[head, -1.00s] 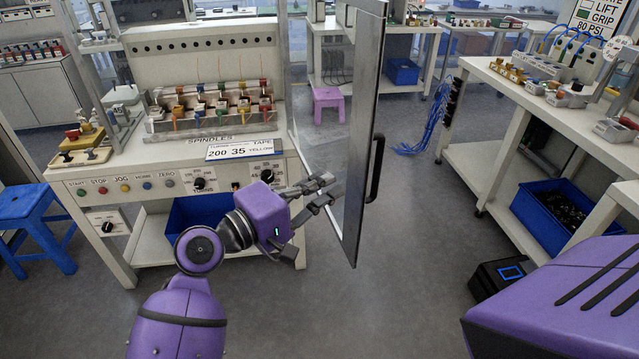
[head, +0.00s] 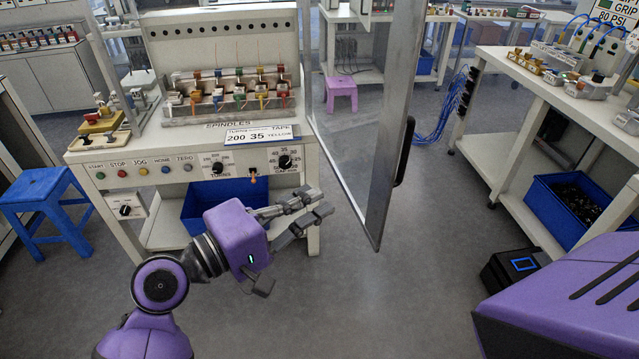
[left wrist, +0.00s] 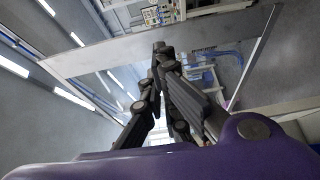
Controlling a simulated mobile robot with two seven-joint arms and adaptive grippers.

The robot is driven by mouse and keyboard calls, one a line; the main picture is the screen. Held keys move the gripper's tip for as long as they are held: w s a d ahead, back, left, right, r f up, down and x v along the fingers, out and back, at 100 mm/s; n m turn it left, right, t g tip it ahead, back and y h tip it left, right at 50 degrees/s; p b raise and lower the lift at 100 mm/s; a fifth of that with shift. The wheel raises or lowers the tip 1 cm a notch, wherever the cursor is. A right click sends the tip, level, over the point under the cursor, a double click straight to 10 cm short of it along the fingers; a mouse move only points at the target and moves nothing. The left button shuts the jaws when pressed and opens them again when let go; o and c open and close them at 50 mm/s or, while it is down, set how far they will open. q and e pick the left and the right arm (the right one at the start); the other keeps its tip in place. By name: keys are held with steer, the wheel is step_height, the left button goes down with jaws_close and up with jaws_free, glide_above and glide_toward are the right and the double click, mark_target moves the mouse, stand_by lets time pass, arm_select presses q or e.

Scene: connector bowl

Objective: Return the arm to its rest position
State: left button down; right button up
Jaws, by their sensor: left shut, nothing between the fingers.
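My left arm comes in from the lower left in the head view. Its left gripper (head: 308,208) points right, in front of the machine and to the left of the open door's lower end. It is shut and empty. In the left wrist view the dark fingers (left wrist: 160,52) meet at their tips, with nothing between them. Behind them the door panel (left wrist: 90,58) crosses the view. My right gripper is not in view.
The glass door (head: 362,120), with a dark handle (head: 405,150), stands open beside the gripper. The spindle machine (head: 130,170) is behind it. A blue stool (head: 45,190) stands left. A workbench (head: 535,85) with a blue bin (head: 565,200) is right. The floor in front is clear.

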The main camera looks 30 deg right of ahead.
arm_select(q)
steer(key=shift+s+a, duration=0.25)
steer(key=shift+a, duration=0.3)
